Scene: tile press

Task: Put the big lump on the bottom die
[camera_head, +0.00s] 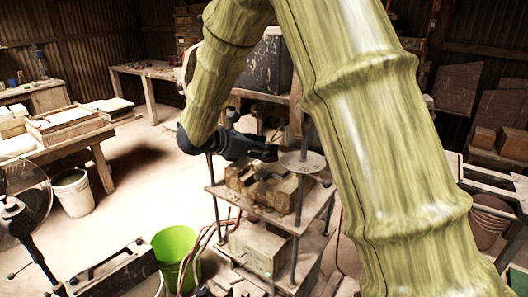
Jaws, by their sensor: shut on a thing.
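My gripper (268,152) is a dark gripper reaching in from the left at the press, just left of the round grey disc (303,162). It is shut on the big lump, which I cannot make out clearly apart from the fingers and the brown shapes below. Brown and tan blocky pieces (283,192) lie on the upper plate of the press (317,205), beneath the gripper. I cannot tell which of them is the bottom die, or whether the lump touches it.
Upright rods (299,222) of the press stand close to my gripper. A green bucket (175,254) is at the front left of the press, with red hoses beside it. A white bucket (73,193) and a fan (22,200) stand further left. Open floor lies behind them.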

